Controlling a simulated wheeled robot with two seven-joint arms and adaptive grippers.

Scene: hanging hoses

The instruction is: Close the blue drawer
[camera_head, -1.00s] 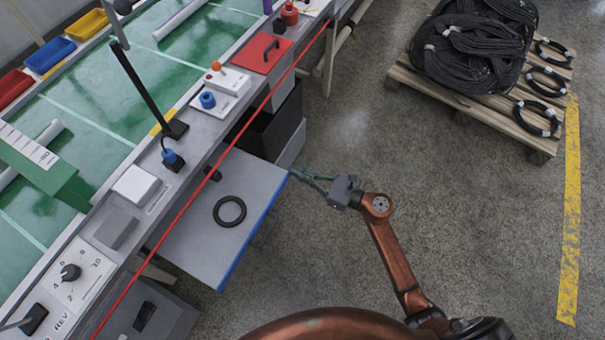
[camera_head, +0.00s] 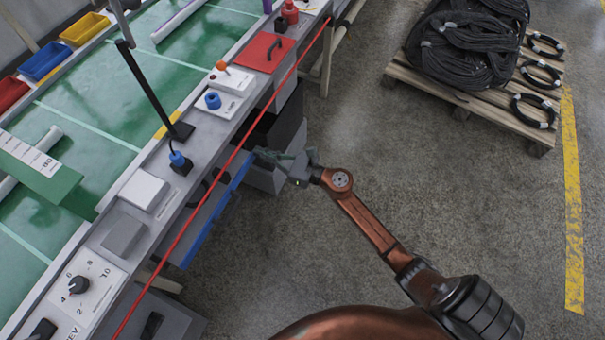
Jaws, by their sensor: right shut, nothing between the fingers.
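The blue drawer (camera_head: 205,228) sits under the table's edge, and its blue front rim runs diagonally. It is mostly pushed in, with a narrow strip of its grey inside showing. A black ring in it is mostly hidden by the table edge. My right gripper (camera_head: 262,156) is shut and empty at the far end of the blue rim. It looks to be against or very close to the rim; I cannot tell if they touch. My left gripper is not in view.
A red line (camera_head: 225,167) runs along the table edge above the drawer. Dark and grey boxes (camera_head: 282,128) stand just beyond the drawer. A pallet (camera_head: 480,103) with black hoses stands at the upper right. The floor right of the drawer is clear.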

